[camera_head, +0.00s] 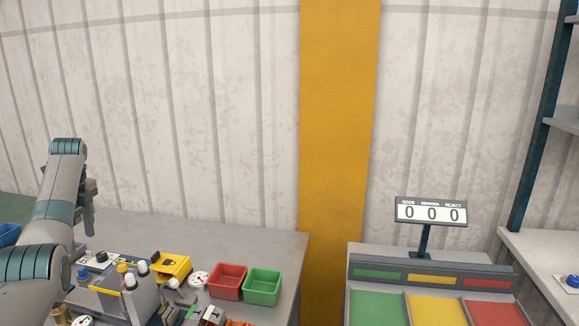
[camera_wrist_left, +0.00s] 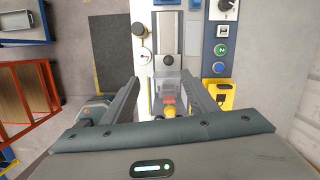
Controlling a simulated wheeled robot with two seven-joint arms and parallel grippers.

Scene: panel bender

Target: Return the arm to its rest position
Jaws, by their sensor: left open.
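My left arm comes in from the left in the head view. Its gripper (camera_head: 88,205) hangs above the left part of the workbench, partly hidden by the arm. In the left wrist view the left gripper (camera_wrist_left: 162,82) has its two fingers spread wide apart, with nothing between them. Below the fingers is a grey and white panel device (camera_wrist_left: 168,35) with a small red and yellow part (camera_wrist_left: 168,105). My right gripper is in neither view.
The grey workbench (camera_head: 250,238) holds a red bin (camera_head: 227,282), a green bin (camera_head: 263,287), a yellow device (camera_head: 172,266) and small parts. A sorting stand (camera_head: 430,262) with a counter display (camera_head: 431,212) reading 0 0 0 is at right. An orange rack (camera_wrist_left: 28,95) shows at left in the wrist view.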

